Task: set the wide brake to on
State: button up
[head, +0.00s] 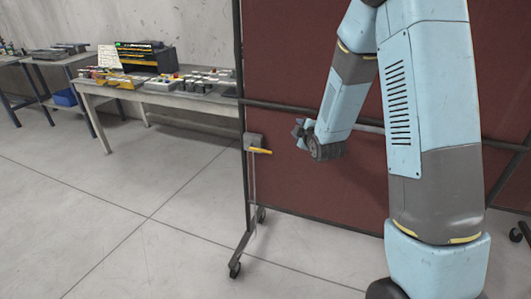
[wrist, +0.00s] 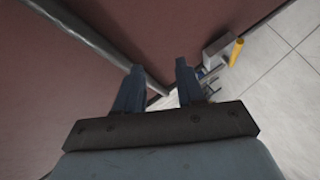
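A small grey box (head: 254,141) with a yellow handle (head: 260,151) is fixed at the left edge of a dark red panel. The handle points right and lies nearly level in the head view. No label can be read, so I cannot tell whether it is the wide brake or which setting it has. The wrist view shows the grey box (wrist: 217,50) and yellow handle (wrist: 236,52) at upper right, beyond my right finger. My gripper (head: 300,128) is to the right of the handle, apart from it. Its two fingers (wrist: 158,68) are spread and nothing is between them.
The dark red panel (head: 300,182) stands on a wheeled frame (head: 236,268), with a rail (head: 290,108) across it. A workbench (head: 170,93) with small parts and a black-and-yellow case (head: 146,57) stands behind at left. The floor (head: 130,205) at left is clear.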

jog(key=a+f+n+t+y, duration=0.2)
jog(key=a+f+n, duration=0.2)
jog(key=f, duration=0.4)
jog(key=n+t+y, duration=0.1)
jog(key=n+y, duration=0.2)
jog(key=n, duration=0.1)
send_near(265, 151)
jog(key=x, duration=1)
jog(key=shift+w+f, duration=0.3)
grip_shut()
